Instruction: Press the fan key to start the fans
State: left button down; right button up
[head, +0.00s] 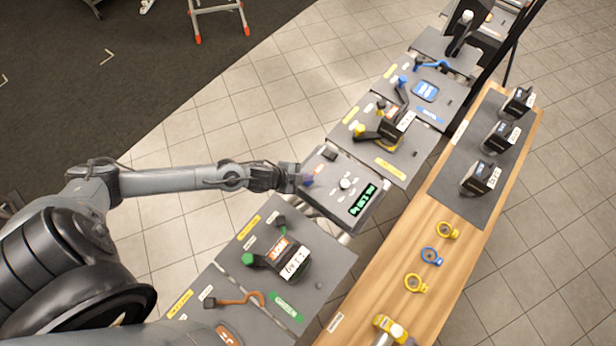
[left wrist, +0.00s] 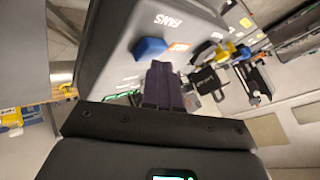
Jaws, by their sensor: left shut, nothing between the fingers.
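The fan key is a blue block (left wrist: 150,47) on a grey control panel (left wrist: 110,50), with the white word FANS printed near it in the left wrist view. My left gripper (left wrist: 162,67) is shut and empty, its dark purple fingers together. Its tips appear just beside the blue key's lower right edge; I cannot tell whether they touch it. In the head view the left gripper (head: 299,178) is at the left edge of the control panel (head: 322,208), which bears a round knob and a green-lit display (head: 362,199). My right gripper is not in view.
Grey boards with a green-handled device (head: 284,256) and a yellow-handled device (head: 393,125) flank the panel. A wooden bench (head: 405,240) with yellow and blue rings and several black boxes runs to the right.

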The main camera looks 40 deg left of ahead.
pick_arm(q)
jog(key=shift+f, duration=0.2)
dwell(0.3)
jog(key=shift+f, duration=0.3)
